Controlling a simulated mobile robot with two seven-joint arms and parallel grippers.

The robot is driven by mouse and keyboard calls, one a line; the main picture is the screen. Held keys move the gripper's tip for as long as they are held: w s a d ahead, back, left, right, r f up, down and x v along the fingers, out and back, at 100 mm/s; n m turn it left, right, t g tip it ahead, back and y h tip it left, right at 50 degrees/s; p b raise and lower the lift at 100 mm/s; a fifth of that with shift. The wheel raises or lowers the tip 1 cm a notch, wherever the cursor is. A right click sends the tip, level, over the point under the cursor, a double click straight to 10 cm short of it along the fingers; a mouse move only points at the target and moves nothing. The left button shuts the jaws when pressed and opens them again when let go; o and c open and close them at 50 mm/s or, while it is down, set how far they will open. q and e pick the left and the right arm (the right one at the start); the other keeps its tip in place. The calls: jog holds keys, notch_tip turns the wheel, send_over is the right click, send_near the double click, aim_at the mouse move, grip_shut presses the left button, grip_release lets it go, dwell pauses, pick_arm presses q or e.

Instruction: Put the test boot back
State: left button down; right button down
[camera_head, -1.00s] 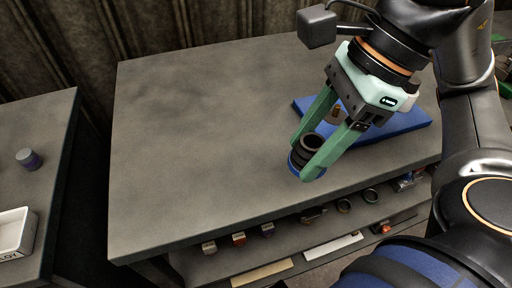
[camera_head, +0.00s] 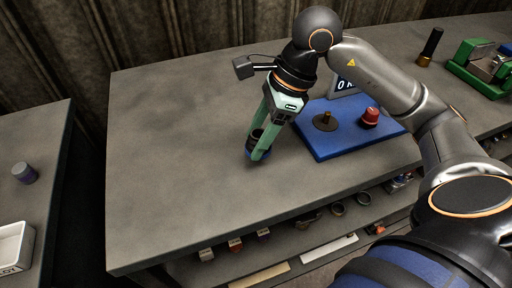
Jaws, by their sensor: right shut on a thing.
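My right gripper (camera_head: 259,152) points down over the grey table, left of the blue mat. It is shut on a dark ringed boot with a blue base (camera_head: 251,154), which is mostly hidden between the green fingers. The boot is at or just above the table top; I cannot tell if it touches. My left gripper is not in view.
A blue board (camera_head: 335,147) bears a brown disc with a peg (camera_head: 325,122) and a red knob (camera_head: 370,117). A display (camera_head: 345,86) stands behind it. A green fixture (camera_head: 483,68) and a dark cylinder (camera_head: 430,46) stand at right. The table's left half (camera_head: 170,150) is clear. Several small parts lie on the shelf below.

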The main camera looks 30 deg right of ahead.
aim_at(249, 161)
jog(key=shift+w+f+b, duration=0.2)
jog(key=shift+f, duration=0.8)
jog(key=shift+w+f+b, duration=0.15)
jog(key=shift+f, duration=0.8)
jog(key=shift+f, duration=0.15)
jog(key=c, duration=0.7)
grip_release()
jog(key=shift+f, duration=0.1)
jog(key=o, duration=0.4)
jog(key=shift+o, duration=0.2)
jog(key=shift+d+r, duration=0.2)
jog(key=shift+r, duration=0.4)
jog(key=p+v, duration=0.2)
jog(key=v, duration=0.9)
